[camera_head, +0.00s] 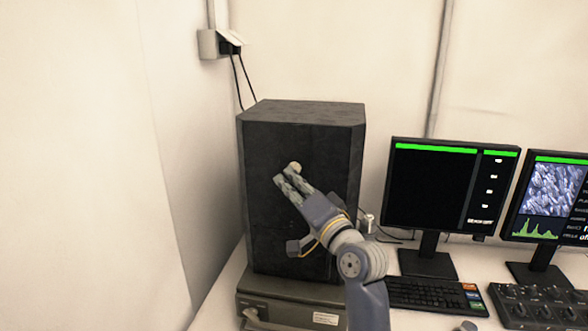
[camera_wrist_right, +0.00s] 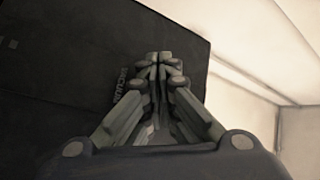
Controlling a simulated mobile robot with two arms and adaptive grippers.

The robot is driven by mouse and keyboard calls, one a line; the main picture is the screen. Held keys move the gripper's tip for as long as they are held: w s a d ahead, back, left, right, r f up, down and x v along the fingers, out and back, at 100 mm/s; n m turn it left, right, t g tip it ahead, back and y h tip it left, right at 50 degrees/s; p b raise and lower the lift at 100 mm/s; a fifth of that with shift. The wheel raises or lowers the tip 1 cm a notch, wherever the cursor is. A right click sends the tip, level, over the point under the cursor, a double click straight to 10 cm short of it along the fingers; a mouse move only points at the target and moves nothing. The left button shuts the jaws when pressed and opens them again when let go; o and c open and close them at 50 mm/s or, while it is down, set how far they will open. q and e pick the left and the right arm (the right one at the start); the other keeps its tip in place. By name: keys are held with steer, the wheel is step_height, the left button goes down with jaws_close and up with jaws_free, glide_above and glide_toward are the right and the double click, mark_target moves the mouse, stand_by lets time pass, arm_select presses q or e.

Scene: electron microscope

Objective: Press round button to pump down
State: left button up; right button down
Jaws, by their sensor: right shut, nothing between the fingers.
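The black microscope cabinet (camera_head: 300,112) stands upright on a grey base unit. My right gripper (camera_head: 284,178) is in front of its dark front face, fingers together and empty. A small pale round thing (camera_head: 295,167) shows right beside the fingertips; it may be the round button, but I cannot tell whether they touch it. In the right wrist view the shut fingers (camera_wrist_right: 159,62) point at the dark panel (camera_wrist_right: 60,60). A light label reading roughly "VACUUM" (camera_wrist_right: 122,86) shows just left of them. No button is visible there. My left gripper is not in view.
The grey base unit (camera_head: 290,303) sits under the cabinet. To the right are two monitors (camera_head: 449,190) (camera_head: 550,200), a keyboard (camera_head: 430,295) and a control panel with knobs (camera_head: 540,305). A wall socket with cables (camera_head: 225,45) is behind. Left of the cabinet is bare wall.

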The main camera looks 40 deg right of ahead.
steer(key=shift+w+d, duration=0.2)
steer(key=shift+d, duration=0.1)
steer(key=shift+w+d, duration=0.25)
stand_by(0.7)
steer(key=shift+a, duration=0.1)
steer(key=shift+s+a+p, duration=0.45)
steer(key=shift+s+a, duration=0.1)
stand_by(0.3)
steer(key=shift+s+a+p, duration=0.75)
steer(key=shift+s+a, duration=0.85)
steer(key=shift+a, duration=0.25)
